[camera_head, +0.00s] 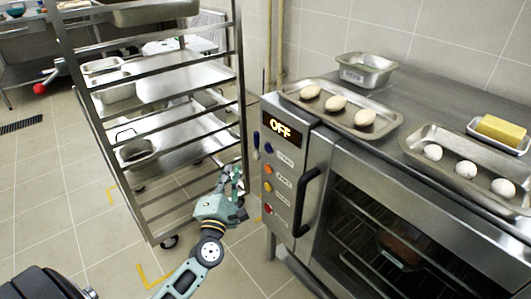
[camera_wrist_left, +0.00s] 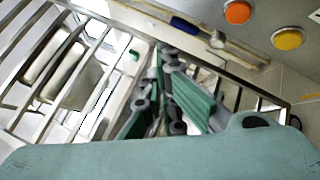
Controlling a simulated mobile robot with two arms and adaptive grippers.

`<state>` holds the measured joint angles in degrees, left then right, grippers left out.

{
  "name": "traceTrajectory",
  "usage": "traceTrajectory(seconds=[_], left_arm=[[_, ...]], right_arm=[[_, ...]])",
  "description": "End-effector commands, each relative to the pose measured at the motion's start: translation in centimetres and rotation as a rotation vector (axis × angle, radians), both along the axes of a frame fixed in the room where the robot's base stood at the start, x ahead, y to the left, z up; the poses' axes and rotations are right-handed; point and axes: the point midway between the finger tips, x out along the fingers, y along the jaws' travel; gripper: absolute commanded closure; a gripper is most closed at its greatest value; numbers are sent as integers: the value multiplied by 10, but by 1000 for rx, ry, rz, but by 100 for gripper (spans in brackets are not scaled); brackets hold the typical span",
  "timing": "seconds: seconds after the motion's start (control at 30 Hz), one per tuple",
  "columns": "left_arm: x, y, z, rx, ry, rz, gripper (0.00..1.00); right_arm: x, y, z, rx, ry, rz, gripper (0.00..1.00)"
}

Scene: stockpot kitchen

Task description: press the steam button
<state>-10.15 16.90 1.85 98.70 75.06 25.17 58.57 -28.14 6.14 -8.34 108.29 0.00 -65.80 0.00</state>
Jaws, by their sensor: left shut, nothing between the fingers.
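The oven's front panel (camera_head: 283,215) carries a column of round buttons under a display reading OFF (camera_head: 281,129). From the top they are a blue button (camera_head: 267,148), an orange button (camera_head: 267,169), a yellow button (camera_head: 268,187) and a red button (camera_head: 267,208). Their labels are too small to read surely. The orange button (camera_wrist_left: 238,12) and yellow button (camera_wrist_left: 288,39) also show in the left wrist view. My left gripper (camera_head: 234,179) is shut and empty, left of the panel and apart from the buttons. Its fingers (camera_wrist_left: 172,92) show in the wrist view. My right gripper is not in view.
A black door handle (camera_head: 306,202) stands out right of the buttons. A metal rack (camera_head: 155,126) with trays stands close on the left. Trays with egg-shaped pieces, one being the near tray (camera_head: 340,108), lie on the oven top. A blue-handled item (camera_wrist_left: 190,27) hangs beside the oven.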

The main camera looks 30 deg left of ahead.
Motion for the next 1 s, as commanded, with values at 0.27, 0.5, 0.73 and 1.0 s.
traceTrajectory(seconds=[0.27, 0.5, 0.73, 1.0], left_arm=[[-1, 4, 11, -48, -45, 5, 100], [0, 3, 11, -45, -43, 5, 100], [20, -5, 11, -46, -44, 5, 100], [55, -20, 11, -45, -43, 4, 100]], right_arm=[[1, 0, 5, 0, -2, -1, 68], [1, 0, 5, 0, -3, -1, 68], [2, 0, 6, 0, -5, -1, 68], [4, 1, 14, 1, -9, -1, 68]])
